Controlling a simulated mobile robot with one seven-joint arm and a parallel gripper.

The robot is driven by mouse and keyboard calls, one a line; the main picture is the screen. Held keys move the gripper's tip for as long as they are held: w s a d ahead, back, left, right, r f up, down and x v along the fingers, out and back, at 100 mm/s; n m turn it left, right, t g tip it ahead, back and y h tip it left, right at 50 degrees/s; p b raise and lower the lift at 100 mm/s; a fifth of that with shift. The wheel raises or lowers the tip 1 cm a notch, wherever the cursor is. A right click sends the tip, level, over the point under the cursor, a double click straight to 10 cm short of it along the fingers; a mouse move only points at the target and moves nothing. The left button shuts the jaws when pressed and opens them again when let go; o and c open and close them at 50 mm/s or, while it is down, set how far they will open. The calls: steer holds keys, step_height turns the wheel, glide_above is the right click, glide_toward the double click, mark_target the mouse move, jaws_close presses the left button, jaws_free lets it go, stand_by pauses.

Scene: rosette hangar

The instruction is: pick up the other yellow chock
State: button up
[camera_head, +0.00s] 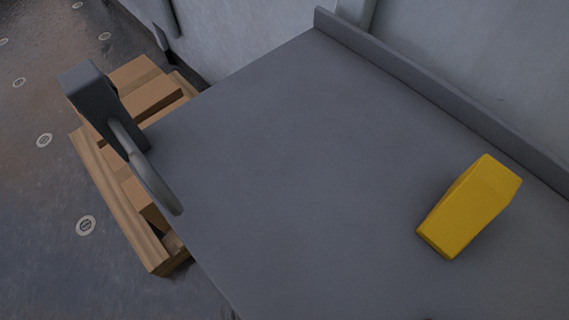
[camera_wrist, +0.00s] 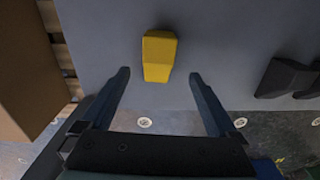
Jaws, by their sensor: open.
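A yellow chock (camera_head: 470,207), a wedge-like block, lies on the grey bench top (camera_head: 270,150) toward the right in the head view. A yellow chock (camera_wrist: 159,56) also shows in the wrist view, on a grey surface at the upper middle. My gripper (camera_wrist: 160,76) is open and empty, its two dark fingers spread. The chock's near end lies in line with the gap between the fingertips. The height of my fingers above the surface is hard to tell. My gripper is not in the head view.
A raised lip (camera_head: 440,95) runs along the bench's back edge by the wall. A grey fixture with a curved handle (camera_head: 145,165) stands at the left edge. Cardboard boxes (camera_head: 150,97) sit on a wooden pallet beside the bench. A dark object (camera_wrist: 284,78) lies right in the wrist view.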

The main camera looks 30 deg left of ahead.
steer(key=shift+a+f+b, duration=0.1)
steer(key=shift+f+b, duration=1.75)
steer(key=shift+f, duration=1.3)
steer(key=shift+w+r, duration=0.1)
jaws_close()
